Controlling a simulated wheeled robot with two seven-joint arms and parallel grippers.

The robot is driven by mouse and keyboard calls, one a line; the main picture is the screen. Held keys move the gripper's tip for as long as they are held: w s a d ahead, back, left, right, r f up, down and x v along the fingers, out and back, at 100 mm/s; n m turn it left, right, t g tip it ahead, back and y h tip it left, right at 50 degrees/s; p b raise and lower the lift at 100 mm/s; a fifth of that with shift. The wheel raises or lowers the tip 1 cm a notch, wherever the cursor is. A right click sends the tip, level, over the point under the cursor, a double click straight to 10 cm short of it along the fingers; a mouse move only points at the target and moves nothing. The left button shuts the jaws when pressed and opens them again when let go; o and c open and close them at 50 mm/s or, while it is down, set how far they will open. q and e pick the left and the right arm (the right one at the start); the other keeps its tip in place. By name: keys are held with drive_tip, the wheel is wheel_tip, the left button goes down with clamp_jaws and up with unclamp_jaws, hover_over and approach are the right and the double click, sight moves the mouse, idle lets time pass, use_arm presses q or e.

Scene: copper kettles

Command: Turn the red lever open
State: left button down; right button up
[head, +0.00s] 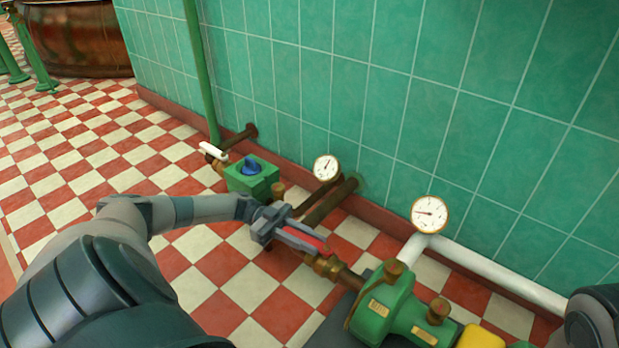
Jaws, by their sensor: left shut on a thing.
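The red lever (310,237) sits on the brass-fitted pipe near the middle of the head view, left of the green pump (388,308). My left gripper (303,238) is shut on the red lever, with its fingers along the lever's sides. The fingers hide part of the lever and some of the valve under it. The lever lies roughly in line with the pipe, as far as I can see. My right gripper is out of view; only a bit of my right arm shows at the lower right edge.
A green box with a blue knob (251,167) and a white-handled valve (213,151) stand farther back left. Two round gauges (326,168) (429,214) stand near the green tiled wall (420,100). A white pipe (500,272) runs right. The checkered floor at left is clear.

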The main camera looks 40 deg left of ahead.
sight(286, 229)
use_arm(q)
drive_tip(key=shift+f, duration=0.1)
drive_tip(key=c, duration=1.5)
unclamp_jaws()
drive_tip(key=shift+s+a+p, duration=0.25)
drive_tip(key=shift+a, duration=0.95)
drive_tip(key=shift+s+a+p, duration=0.2)
drive_tip(key=shift+a, duration=1.05)
drive_tip(key=shift+s+a+p, duration=0.25)
drive_tip(key=shift+a, duration=0.95)
